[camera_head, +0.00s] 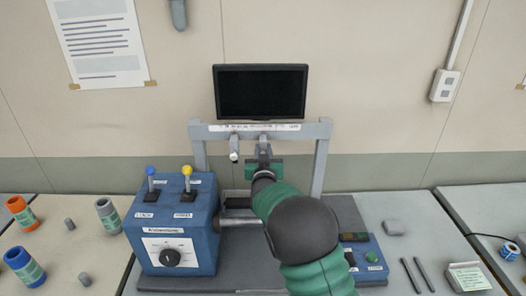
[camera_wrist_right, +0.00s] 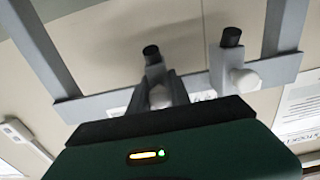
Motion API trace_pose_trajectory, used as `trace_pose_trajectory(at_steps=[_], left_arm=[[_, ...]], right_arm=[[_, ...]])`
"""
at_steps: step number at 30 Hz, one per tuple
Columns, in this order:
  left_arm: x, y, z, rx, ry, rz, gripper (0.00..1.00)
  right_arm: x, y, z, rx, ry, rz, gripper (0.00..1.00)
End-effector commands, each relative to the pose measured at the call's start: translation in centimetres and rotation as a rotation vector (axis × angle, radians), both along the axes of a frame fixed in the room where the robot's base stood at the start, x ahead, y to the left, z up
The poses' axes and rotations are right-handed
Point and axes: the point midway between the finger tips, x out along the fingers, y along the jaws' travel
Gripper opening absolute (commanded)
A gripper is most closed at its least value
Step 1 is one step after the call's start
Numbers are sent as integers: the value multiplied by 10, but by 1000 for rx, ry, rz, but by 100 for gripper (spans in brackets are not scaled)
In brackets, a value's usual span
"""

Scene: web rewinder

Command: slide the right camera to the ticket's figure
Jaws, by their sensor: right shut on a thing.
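A grey frame spans the bench below the monitor, and its crossbar (camera_head: 218,132) carries a white scale strip (camera_head: 280,127) with unreadable marks. The left camera (camera_head: 234,156) hangs from the bar, free. The right camera (camera_head: 263,138) is just right of it, mostly hidden by my right gripper (camera_head: 264,151), which is shut on it. In the wrist view the right camera (camera_wrist_right: 158,95) stands close over my green gripper body, with the left camera (camera_wrist_right: 232,72) apart from it. A small printed card (camera_head: 469,277), perhaps the ticket, lies at lower right; its figure is unreadable. My left gripper is out of view.
A blue control box (camera_head: 172,225) with two levers and a knob stands left of my arm. A dark monitor (camera_head: 261,92) is above the bar. A blue button box (camera_head: 368,258) is right of my arm. Spools (camera_head: 109,215) stand at left. A printed sheet (camera_head: 98,40) hangs on the wall.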

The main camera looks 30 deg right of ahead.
Motion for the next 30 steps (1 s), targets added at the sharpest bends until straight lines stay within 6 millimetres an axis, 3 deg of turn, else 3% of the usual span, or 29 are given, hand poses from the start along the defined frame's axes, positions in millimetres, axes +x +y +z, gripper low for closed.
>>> trace_pose_trajectory(at_steps=[5, 12, 13, 17, 26, 30], left_arm=[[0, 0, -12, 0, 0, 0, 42], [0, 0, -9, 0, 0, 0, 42], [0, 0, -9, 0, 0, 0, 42], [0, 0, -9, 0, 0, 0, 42], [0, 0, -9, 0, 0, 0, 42], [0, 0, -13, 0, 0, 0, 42]], right_arm=[[-2, -2, -5, 0, 2, 1, 0], [-2, -3, -2, 0, 4, 0, 0], [-2, -3, -2, 0, 4, 0, 26], [-2, -3, -1, 1, 3, 0, 42], [-4, -2, 0, 1, 1, 0, 42], [-18, 7, -1, 1, 0, 1, 42]])
